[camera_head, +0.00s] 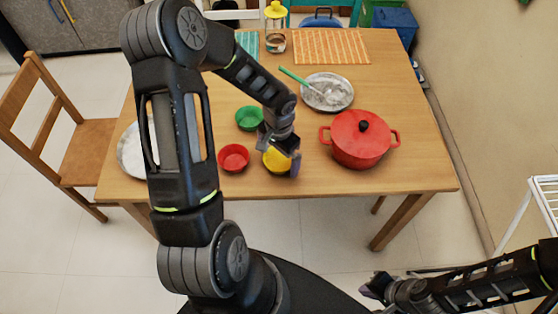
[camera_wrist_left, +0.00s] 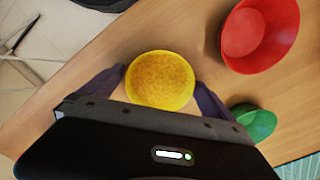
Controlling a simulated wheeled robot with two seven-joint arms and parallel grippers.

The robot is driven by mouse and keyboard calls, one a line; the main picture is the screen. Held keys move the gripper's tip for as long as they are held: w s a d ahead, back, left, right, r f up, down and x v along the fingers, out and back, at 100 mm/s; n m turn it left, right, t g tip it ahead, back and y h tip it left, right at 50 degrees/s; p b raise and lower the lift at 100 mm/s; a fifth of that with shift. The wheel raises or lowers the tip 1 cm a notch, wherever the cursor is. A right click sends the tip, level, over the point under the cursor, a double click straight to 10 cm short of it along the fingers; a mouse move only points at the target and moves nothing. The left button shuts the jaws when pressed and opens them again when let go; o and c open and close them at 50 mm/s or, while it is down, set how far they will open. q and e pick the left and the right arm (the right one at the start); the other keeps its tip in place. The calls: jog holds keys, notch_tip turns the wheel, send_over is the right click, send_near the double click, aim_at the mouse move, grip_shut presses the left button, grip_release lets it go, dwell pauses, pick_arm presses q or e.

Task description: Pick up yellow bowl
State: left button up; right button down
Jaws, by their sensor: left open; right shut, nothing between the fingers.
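The yellow bowl (camera_head: 274,160) stands on the wooden table near its front edge, partly hidden by my left gripper in the head view. My left gripper (camera_head: 286,164) is over the bowl with its fingers apart. In the left wrist view the yellow bowl (camera_wrist_left: 160,80) lies between the two dark fingers of my left gripper (camera_wrist_left: 158,88), one finger on each side. I cannot tell whether the fingers touch it. My right gripper (camera_head: 376,286) is low at the right, away from the table, shut and empty.
A red bowl (camera_head: 233,157) and a green bowl (camera_head: 249,118) stand close to the yellow bowl. A red lidded pot (camera_head: 361,140) is to the right. A grey plate (camera_head: 329,92) with a green-handled utensil (camera_head: 298,79) lies behind. A wooden chair (camera_head: 78,140) stands at the left.

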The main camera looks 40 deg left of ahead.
dwell(0.4)
pick_arm(q)
jog(key=c, duration=1.2)
